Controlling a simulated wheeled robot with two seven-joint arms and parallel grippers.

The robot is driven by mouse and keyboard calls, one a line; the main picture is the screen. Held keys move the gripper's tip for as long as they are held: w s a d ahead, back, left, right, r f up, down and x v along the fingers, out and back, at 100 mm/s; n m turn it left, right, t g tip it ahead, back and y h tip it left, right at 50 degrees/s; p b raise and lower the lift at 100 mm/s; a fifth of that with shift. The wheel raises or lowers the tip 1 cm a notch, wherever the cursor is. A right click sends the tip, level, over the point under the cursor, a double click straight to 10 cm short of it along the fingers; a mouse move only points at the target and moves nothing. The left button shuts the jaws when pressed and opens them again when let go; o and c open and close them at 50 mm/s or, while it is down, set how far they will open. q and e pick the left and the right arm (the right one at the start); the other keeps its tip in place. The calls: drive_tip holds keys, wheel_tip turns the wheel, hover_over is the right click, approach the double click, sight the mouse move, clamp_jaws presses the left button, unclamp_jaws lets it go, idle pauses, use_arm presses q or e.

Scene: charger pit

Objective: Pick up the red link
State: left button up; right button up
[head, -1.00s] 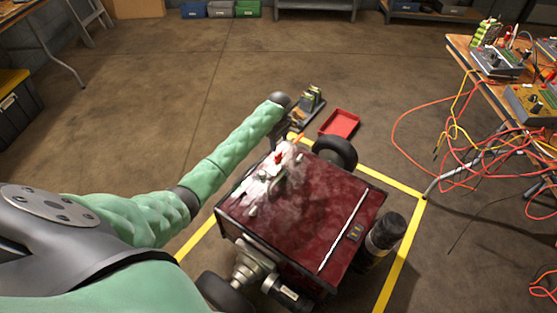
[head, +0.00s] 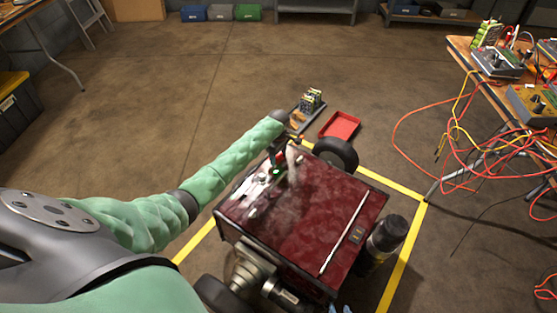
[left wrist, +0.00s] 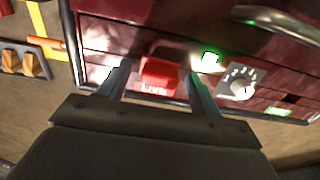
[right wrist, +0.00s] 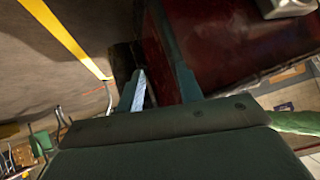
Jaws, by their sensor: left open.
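The red link (left wrist: 162,76), a red block with white lettering, sits at the panel edge in the left wrist view. My left gripper (left wrist: 157,78) is open, with one finger on each side of the link; I cannot tell whether they touch it. In the head view my left gripper (head: 279,150) is above the far left part of the dark red cart top, and I cannot make out the link there. My right gripper (right wrist: 160,78) looks open and empty in the right wrist view, beside a dark red side of the cart.
The dark red cart (head: 310,222) stands inside yellow floor lines. A green lamp (left wrist: 211,57) glows beside a dial (left wrist: 238,82). A silver rod (head: 344,231) lies on the cart. A red tray (head: 340,126) is on the floor beyond. Tangled cables lie right.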

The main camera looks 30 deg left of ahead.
use_arm(q)
drive_tip(key=c, duration=1.1)
drive_tip(key=shift+r, duration=0.15)
